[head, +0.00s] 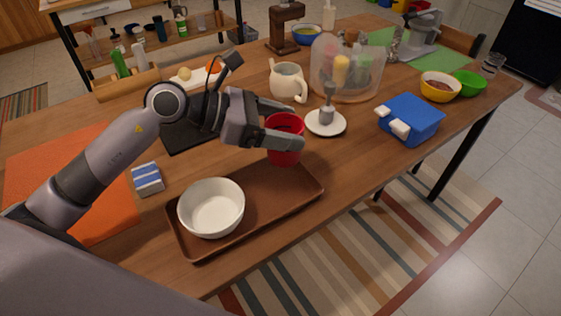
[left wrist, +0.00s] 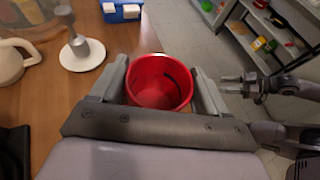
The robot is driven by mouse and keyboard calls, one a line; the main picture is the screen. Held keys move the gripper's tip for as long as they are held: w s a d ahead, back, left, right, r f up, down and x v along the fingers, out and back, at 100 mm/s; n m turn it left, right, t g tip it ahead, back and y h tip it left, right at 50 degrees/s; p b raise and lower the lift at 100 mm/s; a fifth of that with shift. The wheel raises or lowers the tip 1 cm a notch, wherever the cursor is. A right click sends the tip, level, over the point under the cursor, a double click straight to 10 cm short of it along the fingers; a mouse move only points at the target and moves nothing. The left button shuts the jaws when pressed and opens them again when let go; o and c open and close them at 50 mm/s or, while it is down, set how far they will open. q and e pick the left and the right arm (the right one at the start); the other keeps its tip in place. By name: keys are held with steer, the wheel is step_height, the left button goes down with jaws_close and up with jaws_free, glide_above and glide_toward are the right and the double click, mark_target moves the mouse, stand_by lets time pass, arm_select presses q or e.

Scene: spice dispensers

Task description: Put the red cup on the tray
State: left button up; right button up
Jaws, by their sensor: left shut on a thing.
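The red cup (head: 285,146) is upright between the fingers of my left gripper (head: 287,139), which is shut on it. The cup also shows in the left wrist view (left wrist: 160,82), with a finger on each side and its inside empty. The brown tray (head: 262,208) lies on the wooden table below and in front of the cup. The cup appears over the tray's far right end; I cannot tell whether its base touches the tray. In the left wrist view my right gripper (left wrist: 240,85) shows at the right, open and empty, away from the cup.
A white bowl (head: 211,208) fills the tray's left part. A white paper-roll stand (head: 326,121), a cream pitcher (head: 288,82) and a clear dome (head: 346,68) stand behind the cup. A blue box (head: 411,119) sits to the right. The tray's right part is clear.

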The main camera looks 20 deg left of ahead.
mark_target(283, 160)
arm_select(q)
step_height(283, 160, down, 8)
steer(key=shift+f+b, duration=0.15)
steer(key=shift+b, duration=0.25)
steer(key=shift+f, duration=0.2)
steer(key=shift+f, duration=0.15)
steer(key=o, duration=1.2)
